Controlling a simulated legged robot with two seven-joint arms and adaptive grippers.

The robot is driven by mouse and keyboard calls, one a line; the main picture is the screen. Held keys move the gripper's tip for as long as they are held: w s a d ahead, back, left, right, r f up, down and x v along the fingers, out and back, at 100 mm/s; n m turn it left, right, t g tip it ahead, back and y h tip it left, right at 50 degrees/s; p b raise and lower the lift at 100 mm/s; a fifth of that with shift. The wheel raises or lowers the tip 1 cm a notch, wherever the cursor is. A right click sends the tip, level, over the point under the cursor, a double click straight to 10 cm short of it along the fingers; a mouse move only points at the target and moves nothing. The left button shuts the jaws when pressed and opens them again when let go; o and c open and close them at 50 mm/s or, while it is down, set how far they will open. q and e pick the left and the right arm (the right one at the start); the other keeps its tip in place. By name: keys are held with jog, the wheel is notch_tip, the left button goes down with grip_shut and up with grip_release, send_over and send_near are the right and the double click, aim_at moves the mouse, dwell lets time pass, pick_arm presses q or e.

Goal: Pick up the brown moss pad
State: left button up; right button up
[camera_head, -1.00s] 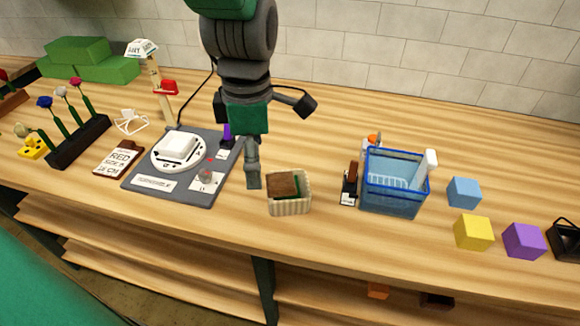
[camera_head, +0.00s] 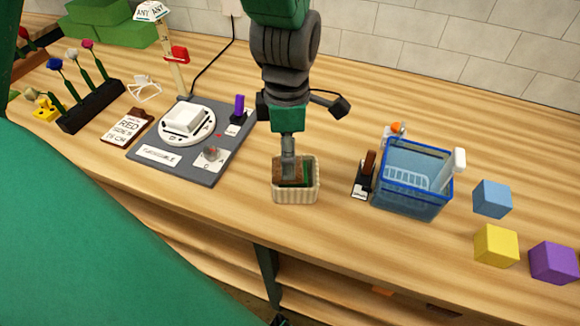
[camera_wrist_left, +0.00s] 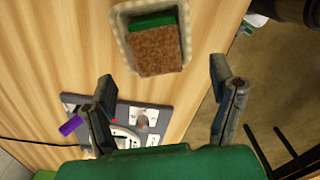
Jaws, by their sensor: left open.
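The brown moss pad (camera_wrist_left: 158,52) lies in a small pale ribbed basket (camera_head: 296,194), beside a green pad (camera_wrist_left: 152,21). In the head view, the gripper partly hides the brown pad (camera_head: 281,182). My left gripper (camera_head: 288,168) points down over the basket. In the left wrist view, its two fingers (camera_wrist_left: 162,77) are spread wide and empty. The brown pad shows between and beyond the fingertips, apart from them. My right gripper is not in view.
Left of the basket is a grey turntable board (camera_head: 178,172) with a purple peg (camera_head: 239,104). Right are a dark brown-topped item (camera_head: 364,178), a blue basket (camera_head: 410,185) and blue, yellow and purple cubes (camera_head: 496,245). The table's front edge is close to the pale basket.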

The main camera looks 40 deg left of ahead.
aim_at(276, 178)
pick_arm(q)
notch_tip(276, 178, down, 5)
jog(key=shift+w+a+r, duration=0.1)
jog(key=shift+w+r, duration=0.05)
jog(key=shift+r, duration=0.05)
jog(key=shift+w+a+f, duration=0.1)
jog(key=shift+a+f, duration=0.05)
jog(key=shift+f, duration=0.1)
jog(key=shift+a, duration=0.25)
jog(key=shift+d, duration=0.2)
jog(key=c, duration=0.9)
jog(key=shift+d+r, duration=0.1)
jog(key=shift+d, duration=0.3)
jog(key=shift+c, duration=0.3)
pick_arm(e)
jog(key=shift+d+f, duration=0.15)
